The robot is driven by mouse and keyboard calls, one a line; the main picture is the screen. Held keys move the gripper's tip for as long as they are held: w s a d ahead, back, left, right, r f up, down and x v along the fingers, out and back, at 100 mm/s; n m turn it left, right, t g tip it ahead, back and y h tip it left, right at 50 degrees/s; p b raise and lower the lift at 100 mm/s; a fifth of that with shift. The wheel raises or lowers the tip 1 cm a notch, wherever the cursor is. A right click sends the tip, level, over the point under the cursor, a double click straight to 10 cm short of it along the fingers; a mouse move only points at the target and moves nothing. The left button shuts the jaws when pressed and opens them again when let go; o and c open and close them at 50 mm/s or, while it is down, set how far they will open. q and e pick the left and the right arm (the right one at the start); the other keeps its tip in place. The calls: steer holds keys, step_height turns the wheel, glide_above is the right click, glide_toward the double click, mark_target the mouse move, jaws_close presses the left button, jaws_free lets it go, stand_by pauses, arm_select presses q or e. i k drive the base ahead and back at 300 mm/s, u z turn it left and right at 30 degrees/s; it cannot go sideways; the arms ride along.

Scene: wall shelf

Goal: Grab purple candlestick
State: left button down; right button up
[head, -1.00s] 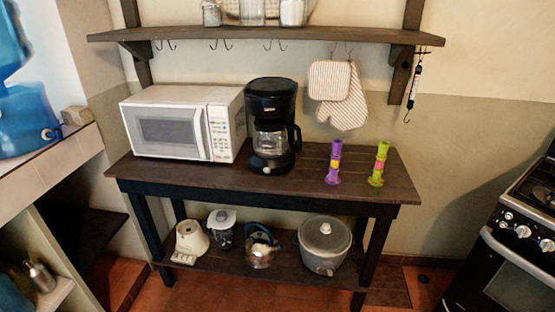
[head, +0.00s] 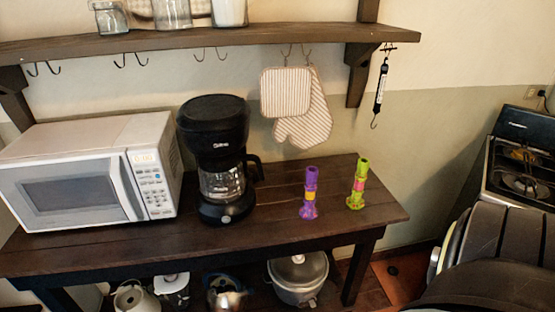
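The purple candlestick (head: 310,193) stands upright on the dark wooden table (head: 270,222), toward its right part. It has a yellow band around its middle. A green candlestick (head: 357,184) with a pink band stands upright just to its right, a small gap apart. Neither of my grippers shows in the head view. A dark arm link, seemingly of my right arm, fills the lower right corner, well to the right of the purple candlestick. Nothing touches the purple candlestick.
A black coffee maker (head: 214,140) and a white microwave (head: 75,165) stand left of the candlesticks. Oven mitts (head: 300,105) hang behind from a wall shelf (head: 200,40) with hooks. A scale (head: 381,85) hangs at the right. A stove (head: 520,150) stands far right. Table around the candlesticks is clear.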

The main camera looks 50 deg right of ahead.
mark_target(308, 212)
steer(key=z, duration=0.7)
steer(key=i, duration=1)
steer(key=z, duration=1.15)
